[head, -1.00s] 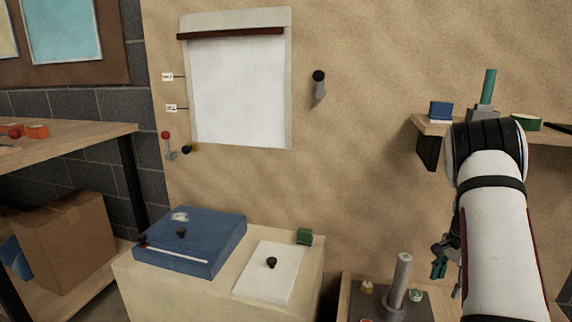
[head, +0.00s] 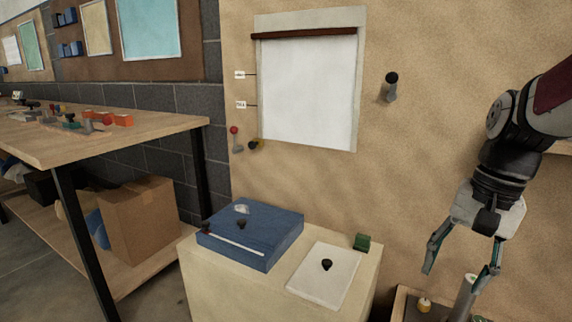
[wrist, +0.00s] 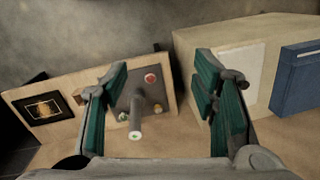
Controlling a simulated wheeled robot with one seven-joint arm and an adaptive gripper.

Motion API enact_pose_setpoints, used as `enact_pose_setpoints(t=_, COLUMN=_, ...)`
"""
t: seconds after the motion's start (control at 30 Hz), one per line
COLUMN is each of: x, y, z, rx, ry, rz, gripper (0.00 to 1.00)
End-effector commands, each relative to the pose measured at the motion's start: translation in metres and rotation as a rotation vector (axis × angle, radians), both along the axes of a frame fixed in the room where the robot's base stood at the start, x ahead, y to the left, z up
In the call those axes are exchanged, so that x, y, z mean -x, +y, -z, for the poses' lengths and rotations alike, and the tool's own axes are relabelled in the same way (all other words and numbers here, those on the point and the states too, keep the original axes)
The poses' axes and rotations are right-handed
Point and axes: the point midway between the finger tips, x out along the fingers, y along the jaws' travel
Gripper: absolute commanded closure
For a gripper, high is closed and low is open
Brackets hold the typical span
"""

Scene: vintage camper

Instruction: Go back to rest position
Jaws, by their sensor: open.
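My gripper (head: 461,262) is open and empty at the right of the head view. Its two fingers point down, above a low wooden stand. In the wrist view, my gripper (wrist: 163,100) shows its green-padded fingers spread wide. Between them in that view are a grey post (wrist: 135,122) and a dark plate (wrist: 126,97) with small coloured knobs. The post appears below the fingers and apart from them.
A cream cabinet (head: 222,287) holds a blue box (head: 262,222) and a white panel (head: 322,285) with a black knob. A lever (head: 390,88) sticks out of the wall beside a white blind (head: 310,95). A workbench (head: 150,135) stands at left. The air around the gripper looks clear.

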Motion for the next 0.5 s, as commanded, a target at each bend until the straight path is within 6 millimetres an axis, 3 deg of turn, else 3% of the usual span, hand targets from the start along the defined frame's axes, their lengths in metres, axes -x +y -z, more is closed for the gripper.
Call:
enact_pose_setpoints(t=0.03, x=0.017, y=0.016, z=-0.008, rx=0.006, ry=-0.012, rz=-0.059, gripper=0.47)
enact_pose_setpoints(t=0.2, x=0.075, y=0.056, z=-0.020, rx=0.030, ry=-0.025, rz=-0.254, gripper=0.47)
enact_pose_setpoints(t=0.5, x=0.166, y=0.092, z=-0.012, rx=0.093, ry=-0.035, rz=-0.537, gripper=0.47)
